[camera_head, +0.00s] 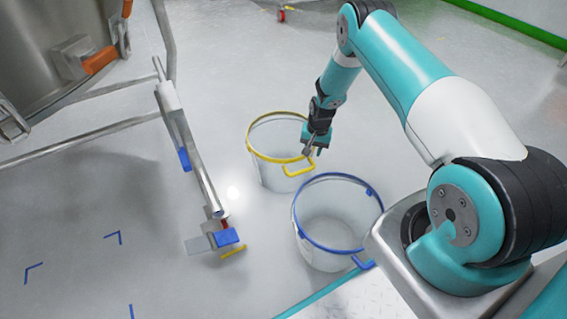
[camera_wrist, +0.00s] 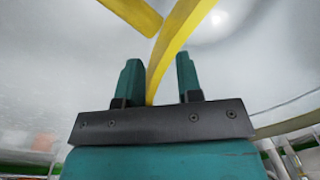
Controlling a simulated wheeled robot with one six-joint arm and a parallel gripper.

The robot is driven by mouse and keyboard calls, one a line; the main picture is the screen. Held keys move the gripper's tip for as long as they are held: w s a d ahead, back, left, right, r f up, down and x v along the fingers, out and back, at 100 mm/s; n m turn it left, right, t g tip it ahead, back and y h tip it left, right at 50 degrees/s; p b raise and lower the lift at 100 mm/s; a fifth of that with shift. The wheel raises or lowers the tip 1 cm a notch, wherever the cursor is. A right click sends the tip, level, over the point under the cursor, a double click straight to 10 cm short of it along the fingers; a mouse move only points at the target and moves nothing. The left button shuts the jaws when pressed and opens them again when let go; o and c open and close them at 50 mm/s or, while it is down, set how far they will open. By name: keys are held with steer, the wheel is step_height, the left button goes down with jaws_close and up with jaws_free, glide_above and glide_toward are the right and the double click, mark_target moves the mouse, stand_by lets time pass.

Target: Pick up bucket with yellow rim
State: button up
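The bucket with the yellow rim (camera_head: 273,165) stands upright on the floor, whitish, with a yellow handle (camera_head: 297,169) at its right front side. My gripper (camera_head: 310,151) is at the right side of its rim, by the handle. In the wrist view the yellow rim (camera_wrist: 178,45) runs down between the two teal fingers of my gripper (camera_wrist: 160,80). The fingers are apart, with gaps beside the yellow strip. The yellow handle piece (camera_wrist: 133,14) crosses above the fingertips. Part of the rim is hidden behind the gripper in the head view.
A bucket with a blue rim (camera_head: 330,255) stands close by in front, with a blue handle at its right. A metal frame (camera_head: 190,150) with blue feet stands to the left, below a large steel vessel (camera_head: 50,40). The floor behind the buckets is mostly clear.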

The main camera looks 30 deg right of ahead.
steer(key=shift+c, duration=0.5)
jaws_close()
stand_by(0.8)
